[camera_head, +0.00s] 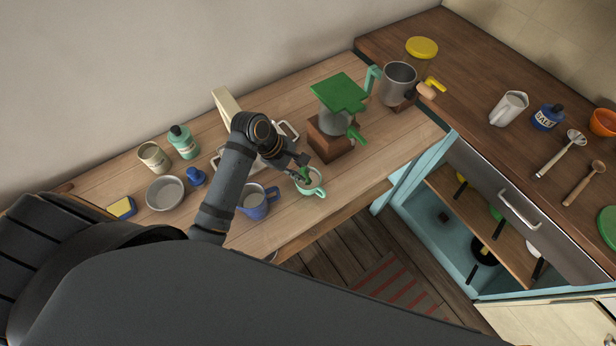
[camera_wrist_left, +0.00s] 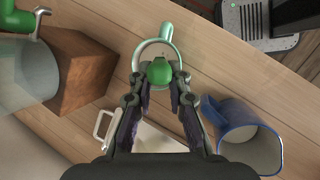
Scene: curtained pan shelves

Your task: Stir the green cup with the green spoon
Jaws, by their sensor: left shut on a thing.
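The pale green cup (camera_head: 314,190) stands upright near the table's front edge. In the left wrist view its rim shows as a ring, with the green handle (camera_wrist_left: 167,34) pointing away from my gripper. My left gripper (camera_head: 303,171) is at the cup's opening, pointing down. It is shut on the green spoon (camera_wrist_left: 159,72), whose rounded green end shows between the fingers, over the cup's opening. The spoon's lower part is hidden, so I cannot tell how deep it reaches or whether it touches the cup. My right gripper is not in view.
A blue mug (camera_head: 254,205) stands close left of the cup. A wooden block with a green-topped grinder (camera_head: 338,97) stands behind right. A metal bowl (camera_head: 165,193), bottles and a sponge (camera_head: 122,208) lie farther left. The tabletop right of the cup is clear.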

